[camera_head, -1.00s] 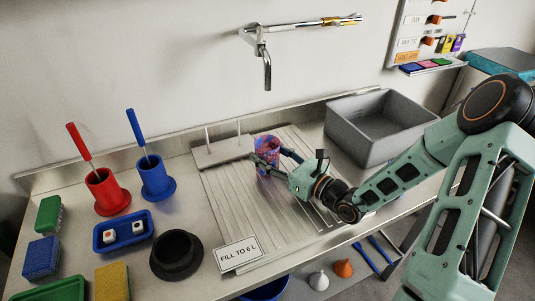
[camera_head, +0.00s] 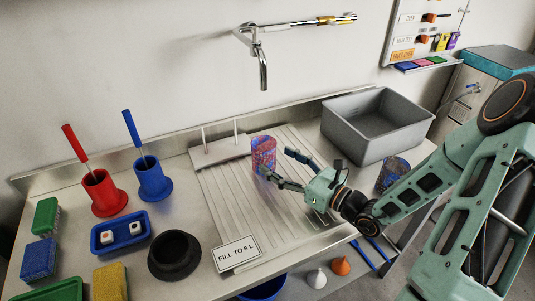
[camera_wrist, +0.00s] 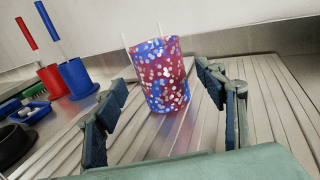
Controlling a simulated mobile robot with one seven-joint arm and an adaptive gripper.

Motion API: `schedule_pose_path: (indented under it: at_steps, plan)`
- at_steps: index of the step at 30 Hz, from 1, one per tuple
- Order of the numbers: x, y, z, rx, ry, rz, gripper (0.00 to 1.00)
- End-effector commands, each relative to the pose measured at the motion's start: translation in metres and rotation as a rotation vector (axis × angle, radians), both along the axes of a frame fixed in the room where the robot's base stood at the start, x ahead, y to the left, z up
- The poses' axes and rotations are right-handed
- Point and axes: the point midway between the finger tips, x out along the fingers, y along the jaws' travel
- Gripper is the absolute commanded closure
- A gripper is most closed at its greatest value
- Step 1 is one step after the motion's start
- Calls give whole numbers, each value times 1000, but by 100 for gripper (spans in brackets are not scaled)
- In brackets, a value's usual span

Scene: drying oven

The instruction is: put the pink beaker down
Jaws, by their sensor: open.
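The pink beaker (camera_head: 263,154) stands upright on the ribbed draining board (camera_head: 221,197), near the rack with two upright pegs. It is patterned with blue, white and pink-red spots, and it shows large in the wrist view (camera_wrist: 163,75). My gripper (camera_head: 281,168) is open, with its two fingers apart. In the wrist view the fingers (camera_wrist: 160,108) lie to the left and right, on the near side of the beaker, with a gap to it. Nothing is held.
A dark blue speckled beaker (camera_head: 393,175) stands at the right, beside my arm. A grey basin (camera_head: 372,140) is behind it. Red (camera_head: 103,194) and blue (camera_head: 154,179) brush holders, a blue tray (camera_head: 120,247) and a black stopper (camera_head: 175,254) stand left. A "FILL TO 6 L" sign (camera_head: 236,253) is in front.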

Motion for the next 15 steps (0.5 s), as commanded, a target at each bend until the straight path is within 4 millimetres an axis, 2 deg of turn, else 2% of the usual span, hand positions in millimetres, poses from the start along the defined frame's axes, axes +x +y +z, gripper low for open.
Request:
schedule_pose_path:
  at_steps: [1, 7, 15]
  plan:
    - [-8, -10, 0, -1, 1, -5, 35]
    - [-32, -33, 0, 0, 0, -3, 35]
    - [-43, -42, 0, 1, 1, 1, 35]
